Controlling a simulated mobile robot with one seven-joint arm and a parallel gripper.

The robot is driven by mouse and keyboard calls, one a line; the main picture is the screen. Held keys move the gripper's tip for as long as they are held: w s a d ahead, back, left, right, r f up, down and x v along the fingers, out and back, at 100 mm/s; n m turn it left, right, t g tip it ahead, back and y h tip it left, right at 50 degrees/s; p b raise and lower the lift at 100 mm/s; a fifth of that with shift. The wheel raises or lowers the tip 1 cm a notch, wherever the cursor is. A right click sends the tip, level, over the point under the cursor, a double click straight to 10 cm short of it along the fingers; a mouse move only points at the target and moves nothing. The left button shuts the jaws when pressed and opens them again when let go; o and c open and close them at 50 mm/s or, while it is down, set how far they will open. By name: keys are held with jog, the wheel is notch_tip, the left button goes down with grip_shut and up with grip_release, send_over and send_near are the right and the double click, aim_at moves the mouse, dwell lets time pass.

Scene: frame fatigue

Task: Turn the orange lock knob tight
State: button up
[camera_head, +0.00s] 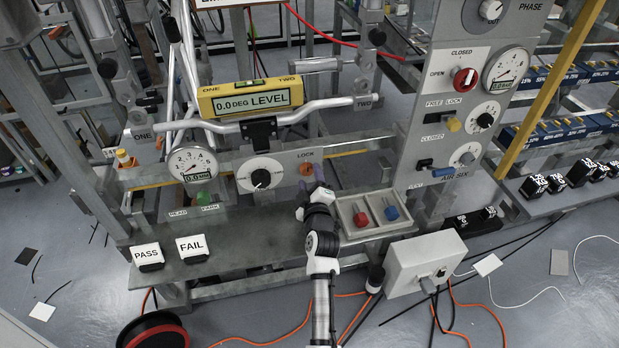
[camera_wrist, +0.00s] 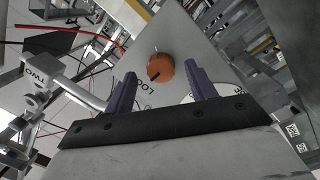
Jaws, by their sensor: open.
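The orange lock knob (camera_head: 306,169) sits on the grey panel beside the LOCK label in the head view. In the wrist view the orange knob (camera_wrist: 160,67) is round with a dark pointer mark, and part of the LOCK lettering shows below it. My gripper (camera_head: 318,183) is just in front of and below the knob. In the wrist view my gripper (camera_wrist: 161,82) is open, with its purple fingers apart and the knob between and beyond their tips. The fingers do not appear to touch the knob.
A white dial (camera_head: 261,174) is left of the knob. A handlebar carries the yellow level (camera_head: 250,98) above. A grey tray (camera_head: 346,212) with red and blue screwdriver-like handles lies close to my arm's right. PASS and FAIL blocks (camera_head: 192,246) stand on the left shelf.

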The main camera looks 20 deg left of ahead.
jog(key=shift+w+a, duration=0.2)
jog(key=shift+w, duration=0.2)
jog(key=c, duration=1)
